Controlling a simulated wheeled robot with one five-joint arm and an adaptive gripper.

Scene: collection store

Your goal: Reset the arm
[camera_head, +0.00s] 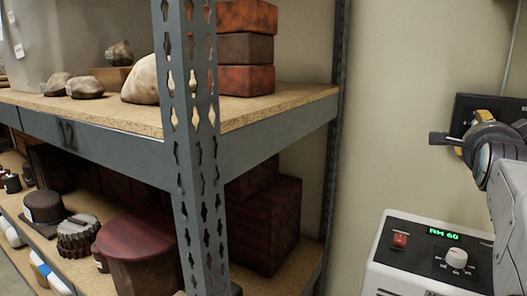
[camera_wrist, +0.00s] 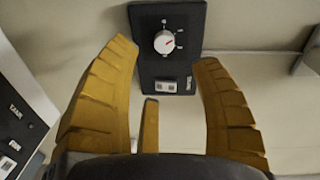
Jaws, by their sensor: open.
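My gripper (camera_wrist: 165,58) is open and empty in the wrist view, its yellow fingers spread wide. Beyond the fingers is a dark wall panel (camera_wrist: 148,65) with a white dial (camera_wrist: 164,42) and a small white switch block below it. The dial appears between the fingertips; nothing shows the fingers touching it. In the head view my arm reaches in from the right edge, with the gripper (camera_head: 480,118) in front of the wall panel (camera_head: 466,103). The gripper hides much of the panel there.
A white unit (camera_head: 398,263) with a green "RH 60" display, red switch and knob stands below my arm. A metal shelf (camera_head: 270,140) fills the left, holding rocks (camera_head: 84,87), red and brown blocks (camera_head: 245,49) and round boxes (camera_head: 138,245). Bare wall (camera_head: 395,100) separates shelf and arm.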

